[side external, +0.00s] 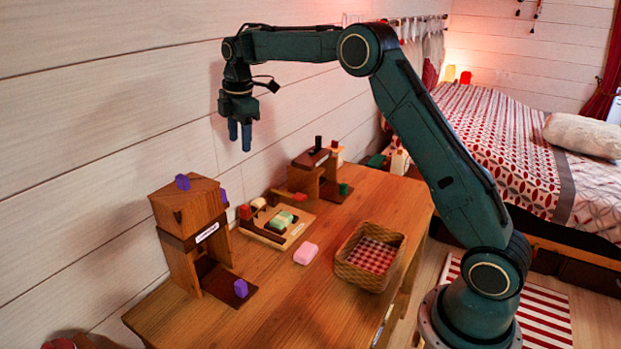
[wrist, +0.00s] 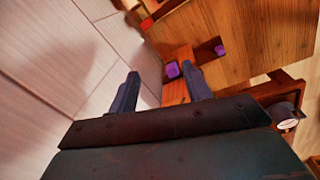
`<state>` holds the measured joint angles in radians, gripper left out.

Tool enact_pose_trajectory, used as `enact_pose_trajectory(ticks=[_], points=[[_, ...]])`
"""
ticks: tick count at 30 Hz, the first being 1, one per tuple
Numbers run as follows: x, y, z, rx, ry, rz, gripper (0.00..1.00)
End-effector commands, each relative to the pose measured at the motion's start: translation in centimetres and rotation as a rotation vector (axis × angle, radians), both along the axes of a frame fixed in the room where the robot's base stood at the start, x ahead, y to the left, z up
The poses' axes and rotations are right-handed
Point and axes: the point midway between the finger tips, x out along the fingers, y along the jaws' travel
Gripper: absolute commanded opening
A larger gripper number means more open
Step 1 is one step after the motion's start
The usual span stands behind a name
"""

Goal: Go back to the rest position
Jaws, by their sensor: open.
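My gripper (side external: 240,142) hangs in the air above the table, beside the wall, with its fingers pointing down. It is open and empty. In the wrist view its two fingers (wrist: 160,76) stand apart with nothing held between them. The table (side external: 290,315) lies well below, and no object touches the gripper.
A tall wooden stand (side external: 186,235) with purple pieces is at the left. A tray (side external: 262,236) of coloured pieces, a pink piece (side external: 306,253) and a checked-lined basket (side external: 349,268) occupy the middle. A smaller wooden stand (side external: 312,164) is behind. The front table area is clear.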

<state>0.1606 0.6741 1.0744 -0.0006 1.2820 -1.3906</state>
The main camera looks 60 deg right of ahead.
Motion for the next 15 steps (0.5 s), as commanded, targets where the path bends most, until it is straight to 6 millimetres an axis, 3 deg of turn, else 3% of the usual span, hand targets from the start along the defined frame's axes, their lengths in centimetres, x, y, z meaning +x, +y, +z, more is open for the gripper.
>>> enact_pose_trajectory(ticks=[6, 15], points=[[-3.9, 1.8, 4.2, 0.015, -0.050, -0.140, 0.49], [-10.1, 3.9, 8.2, 0.048, -0.115, -0.336, 0.49]])
